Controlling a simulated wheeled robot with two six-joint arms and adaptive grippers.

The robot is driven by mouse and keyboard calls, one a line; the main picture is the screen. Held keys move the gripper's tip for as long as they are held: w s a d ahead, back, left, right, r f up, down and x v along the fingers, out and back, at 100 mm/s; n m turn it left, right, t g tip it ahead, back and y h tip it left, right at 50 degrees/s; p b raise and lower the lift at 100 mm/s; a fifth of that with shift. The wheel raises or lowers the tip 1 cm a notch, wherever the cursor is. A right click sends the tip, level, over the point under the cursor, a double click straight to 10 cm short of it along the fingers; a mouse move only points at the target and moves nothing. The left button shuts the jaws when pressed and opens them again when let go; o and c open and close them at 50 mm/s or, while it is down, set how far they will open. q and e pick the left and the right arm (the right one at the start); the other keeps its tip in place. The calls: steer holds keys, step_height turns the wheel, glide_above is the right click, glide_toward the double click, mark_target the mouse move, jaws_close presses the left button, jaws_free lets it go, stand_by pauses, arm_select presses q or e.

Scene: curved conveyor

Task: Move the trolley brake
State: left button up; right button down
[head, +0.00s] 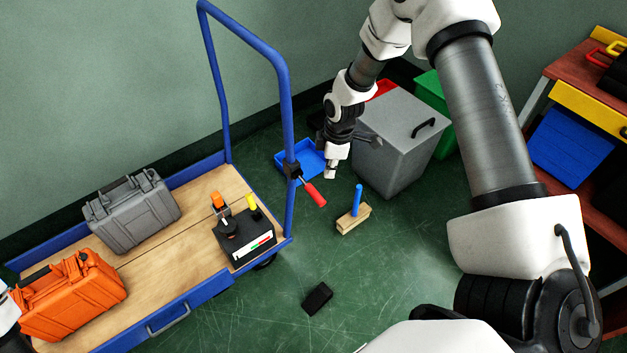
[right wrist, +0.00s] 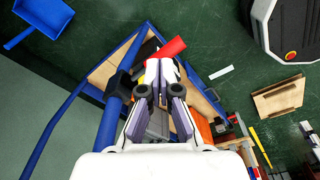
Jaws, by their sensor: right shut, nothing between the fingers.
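The trolley (head: 190,306) has a blue frame and a wooden deck. Its brake is a red handle (head: 314,193) on a black clamp (head: 293,169), fixed to the near upright of the blue push bar. The handle slants down to the right. My right gripper (head: 330,174) is shut and empty, just right of and above the handle in the head view. In the right wrist view the red handle (right wrist: 168,47) shows just past the shut fingertips (right wrist: 159,66); I cannot tell whether they touch. My left gripper is out of view.
On the deck are a grey case (head: 130,212), an orange case (head: 72,296) and a black control box (head: 245,240). A grey lidded bin (head: 390,150) and blue dustpan (head: 300,160) stand behind my right gripper. A wooden block with a blue peg (head: 353,217) and a black block (head: 317,298) lie on the floor.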

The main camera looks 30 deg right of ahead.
step_height(320, 180, up, 7)
steer(key=shift+s+d, duration=0.2)
steer(key=shift+d, duration=0.05)
steer(key=shift+f, duration=0.1)
steer(key=s+a+f+m+g+p, duration=0.1)
steer(key=s+a+f+m+p, duration=0.2)
steer(key=s, duration=0.7)
steer(key=s+a+f+m+g+p, duration=0.15)
steer(key=s+a+p, duration=0.3)
steer(key=s, duration=0.55)
steer(key=s+a+f+m+g+p, duration=0.1)
steer(key=s+a+f+m+p, duration=0.25)
steer(key=s, duration=0.65)
steer(key=w+m+t, duration=0.2)
steer(key=m, duration=0.1)
steer(key=w+r+m+t+h, duration=0.1)
steer(key=shift+w+a+r, duration=0.1)
steer(key=shift+w+a, duration=0.15)
steer(key=shift+w, duration=0.1)
